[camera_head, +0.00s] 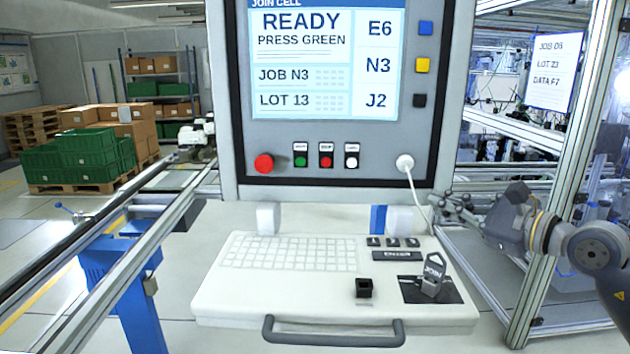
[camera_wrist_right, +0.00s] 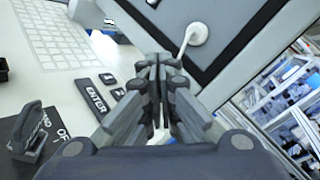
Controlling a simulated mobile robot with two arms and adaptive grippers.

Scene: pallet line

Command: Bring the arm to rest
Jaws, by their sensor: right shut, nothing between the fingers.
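My right gripper (camera_head: 447,203) is shut and empty. It hangs in the air at the right edge of the console, by the lower right corner of the screen panel. In the right wrist view its fingers (camera_wrist_right: 158,68) are together, in front of the panel's lower edge and the white cable plug (camera_wrist_right: 194,34). The arm comes in from the right in the head view. My left gripper is not in view.
The panel screen (camera_head: 325,60) reads READY, PRESS GREEN. An aluminium post (camera_head: 565,180) stands close to my right arm.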

